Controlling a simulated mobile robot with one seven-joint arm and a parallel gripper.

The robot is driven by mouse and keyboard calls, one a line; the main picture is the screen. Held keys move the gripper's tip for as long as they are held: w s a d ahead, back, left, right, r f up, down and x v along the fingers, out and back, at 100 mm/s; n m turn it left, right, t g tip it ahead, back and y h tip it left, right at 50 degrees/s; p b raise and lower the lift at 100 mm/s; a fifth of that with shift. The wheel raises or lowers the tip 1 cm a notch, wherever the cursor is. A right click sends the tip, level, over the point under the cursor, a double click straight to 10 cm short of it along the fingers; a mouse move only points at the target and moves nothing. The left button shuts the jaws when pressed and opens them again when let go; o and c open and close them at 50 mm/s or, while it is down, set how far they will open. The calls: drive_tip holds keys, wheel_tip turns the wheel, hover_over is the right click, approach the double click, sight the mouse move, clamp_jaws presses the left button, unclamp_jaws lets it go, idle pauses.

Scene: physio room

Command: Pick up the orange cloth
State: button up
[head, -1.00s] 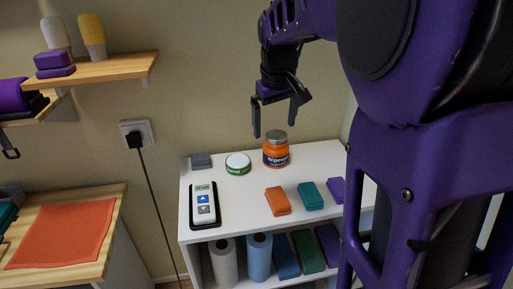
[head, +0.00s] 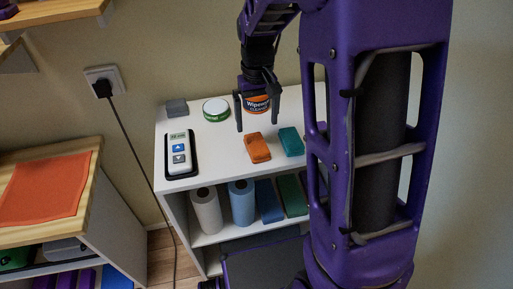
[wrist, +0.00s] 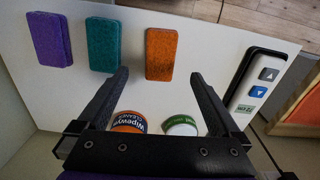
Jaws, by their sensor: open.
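A small orange folded cloth or block (head: 257,148) lies on the white shelf top, beside a teal one (head: 291,142). The orange piece also shows upper middle in the wrist view (wrist: 161,54), beyond my fingertips. My gripper (head: 257,123) is open and empty, pointing down above the shelf. Its fingers show in the wrist view (wrist: 160,76), apart from the orange piece. A larger flat orange sheet (head: 46,190) lies on the wooden top at left.
An orange jar (head: 258,105) stands behind my fingers, with a green-and-white tin (head: 216,109) beside it. A remote-like device (head: 179,154) lies at the left of the shelf top. A purple piece (wrist: 51,39) lies beyond the teal one. Rolls stand on the shelf below.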

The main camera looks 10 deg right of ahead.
sight(256, 143)
wheel_tip(256, 143, down, 8)
drive_tip(key=shift+w+r+b, duration=0.1)
drive_tip(key=shift+r+b, duration=0.15)
drive_tip(key=shift+b, duration=0.25)
drive_tip(key=shift+c, duration=0.2)
